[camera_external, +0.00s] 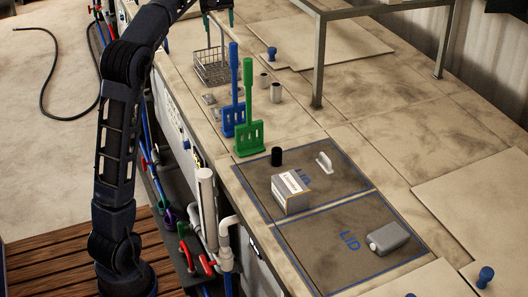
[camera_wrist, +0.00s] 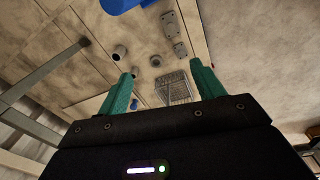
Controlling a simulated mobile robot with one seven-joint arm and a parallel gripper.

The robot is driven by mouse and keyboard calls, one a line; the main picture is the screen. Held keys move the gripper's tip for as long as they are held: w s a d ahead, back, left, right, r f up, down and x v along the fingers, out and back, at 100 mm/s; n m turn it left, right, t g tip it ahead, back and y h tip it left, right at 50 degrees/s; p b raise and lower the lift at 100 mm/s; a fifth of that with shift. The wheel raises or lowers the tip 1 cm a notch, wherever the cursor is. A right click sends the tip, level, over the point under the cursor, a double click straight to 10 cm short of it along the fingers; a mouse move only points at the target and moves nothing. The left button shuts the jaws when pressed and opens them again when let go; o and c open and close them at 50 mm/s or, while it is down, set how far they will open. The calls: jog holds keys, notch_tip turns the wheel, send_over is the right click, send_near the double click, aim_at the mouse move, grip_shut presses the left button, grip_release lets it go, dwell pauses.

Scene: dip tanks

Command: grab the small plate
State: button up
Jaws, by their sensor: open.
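I cannot tell which one is the smallest. My gripper (camera_external: 220,19) is at the top edge of the external view, partly cut off, above the basket's tall handle. The plates are apart from the fingers.
The wire basket (camera_external: 212,73) stands close to the plates. A blue paddle (camera_external: 233,118) and a green paddle (camera_external: 248,139) stand upright nearby. Small grey cups (camera_external: 276,93), a metal frame (camera_external: 318,75), a box (camera_external: 291,193) and a grey jug (camera_external: 389,239) are also on the bench.

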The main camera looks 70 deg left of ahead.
jog(key=a+f+n, duration=0.3)
jog(key=a+f, duration=0.2)
jog(key=a, duration=0.8)
jog(key=g, duration=0.1)
send_over(209, 94)
jog(key=shift+n, duration=0.3)
jog(key=f, duration=2.6)
jog(key=shift+s+d+f, duration=0.35)
jog(key=shift+w+a+f, duration=0.1)
jog(key=shift+w+f, duration=0.05)
jog(key=shift+f, duration=1.25)
jog(key=shift+w+a+f, duration=0.1)
jog(key=shift+w+f, duration=0.05)
jog(key=shift+f, duration=1.2)
jog(key=shift+c, duration=0.5)
jog(key=c, duration=1)
